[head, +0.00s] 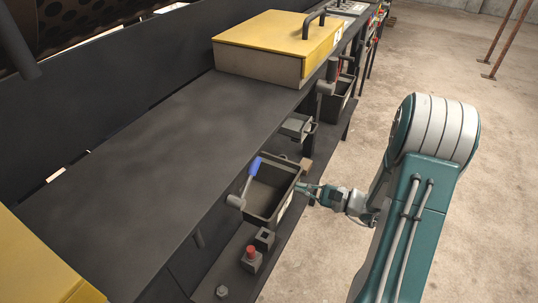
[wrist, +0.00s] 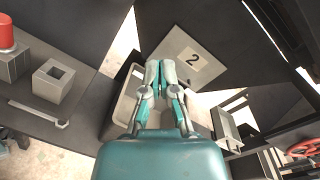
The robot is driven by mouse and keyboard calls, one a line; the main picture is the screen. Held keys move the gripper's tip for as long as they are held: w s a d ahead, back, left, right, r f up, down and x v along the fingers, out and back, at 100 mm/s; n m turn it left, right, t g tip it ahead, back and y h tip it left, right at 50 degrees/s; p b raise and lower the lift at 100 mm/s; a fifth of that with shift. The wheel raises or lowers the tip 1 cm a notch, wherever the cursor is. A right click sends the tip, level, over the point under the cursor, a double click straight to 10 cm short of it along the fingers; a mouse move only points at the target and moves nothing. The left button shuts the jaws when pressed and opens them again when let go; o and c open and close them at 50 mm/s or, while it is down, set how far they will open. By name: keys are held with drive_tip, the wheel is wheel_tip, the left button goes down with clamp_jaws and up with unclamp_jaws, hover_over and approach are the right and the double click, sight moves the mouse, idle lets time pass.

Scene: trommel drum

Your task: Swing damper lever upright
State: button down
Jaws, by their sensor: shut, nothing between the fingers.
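The damper lever (head: 249,176) has a blue handle and a grey hub at the side of the long dark bench. It leans, with its blue end up and to the right of its hub in the head view. I cannot make it out in the wrist view. My gripper (head: 299,187) is at the right rim of the dark open bin (head: 270,213), apart from the lever and to its right. In the wrist view my gripper (wrist: 160,66) has its fingers together with nothing between them, in front of a pale plate marked 2 (wrist: 190,58).
A yellow-topped box (head: 279,41) with a black handle stands on the bench (head: 150,160). A red-topped block (head: 251,258) and a grey block with a square hole (wrist: 53,80) sit on the lower shelf. Smaller bins line the bench side. The concrete floor at right is open.

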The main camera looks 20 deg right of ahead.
drive_tip(key=w+a+r+m+t, duration=0.1)
drive_tip(key=w+a+r, duration=0.2)
drive_tip(key=w+a, duration=0.3)
drive_tip(key=a, duration=0.2)
drive_tip(key=shift+w+a+h, duration=0.25)
drive_tip(key=shift+a+h, duration=0.05)
drive_tip(key=shift+d, duration=0.15)
idle(0.4)
drive_tip(key=shift+s+r+n, duration=0.1)
drive_tip(key=shift+r+n, duration=0.2)
drive_tip(key=shift+n, duration=0.1)
drive_tip(key=shift+a+r, duration=0.1)
drive_tip(key=shift+a, duration=0.15)
